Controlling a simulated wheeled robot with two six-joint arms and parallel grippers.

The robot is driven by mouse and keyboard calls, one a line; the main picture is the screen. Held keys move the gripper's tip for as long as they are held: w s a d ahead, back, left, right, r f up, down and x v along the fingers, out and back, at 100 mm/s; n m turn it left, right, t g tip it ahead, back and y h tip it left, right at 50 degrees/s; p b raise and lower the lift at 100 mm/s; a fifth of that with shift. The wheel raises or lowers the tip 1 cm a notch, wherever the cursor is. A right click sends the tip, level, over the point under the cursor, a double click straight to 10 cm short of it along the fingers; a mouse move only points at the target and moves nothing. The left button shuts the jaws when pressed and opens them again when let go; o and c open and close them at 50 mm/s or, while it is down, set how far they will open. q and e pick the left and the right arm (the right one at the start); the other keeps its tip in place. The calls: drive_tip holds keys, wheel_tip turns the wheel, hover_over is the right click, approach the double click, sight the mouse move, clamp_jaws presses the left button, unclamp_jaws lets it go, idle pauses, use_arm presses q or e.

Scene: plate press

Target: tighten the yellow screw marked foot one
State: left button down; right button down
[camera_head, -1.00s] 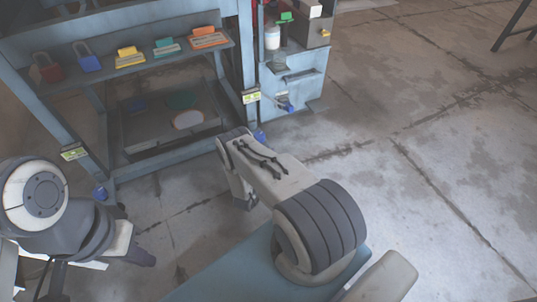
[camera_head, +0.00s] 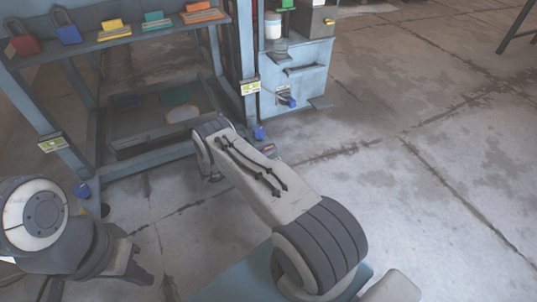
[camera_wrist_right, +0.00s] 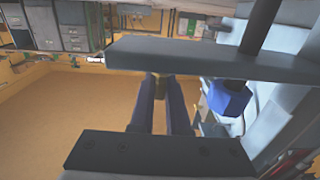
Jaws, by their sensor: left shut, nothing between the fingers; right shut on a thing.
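My right gripper (camera_wrist_right: 160,84) is shut on a small olive-yellow piece (camera_wrist_right: 158,92) in the right wrist view, mostly hidden by the fingers. It may be the yellow screw; no foot-one mark is readable. In the head view my right arm hides its fingers, close to the press frame's lower front. A blue hexagonal screw (camera_wrist_right: 230,98) hangs to the right of the fingers, apart from them. Blue feet show at the frame's left leg (camera_head: 82,190) and right leg (camera_head: 259,132).
The press frame (camera_head: 160,134) stands at the back left. Its shelf carries a red padlock (camera_head: 24,44), a blue padlock (camera_head: 68,34) and colored tags. Yellow-green labels (camera_head: 51,144) mark the legs. The concrete floor (camera_head: 430,180) on the right is clear.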

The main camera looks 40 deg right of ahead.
drive_tip(key=shift+g, duration=0.3)
drive_tip(key=c, duration=0.9)
unclamp_jaws()
drive_tip(key=shift+w+a, duration=0.1)
drive_tip(key=shift+a, duration=0.15)
drive_tip(key=p+v, duration=0.1)
drive_tip(key=v, duration=0.8)
drive_tip(key=shift+a+p, duration=0.3)
drive_tip(key=shift+a, duration=0.1)
drive_tip(key=shift+w, duration=0.15)
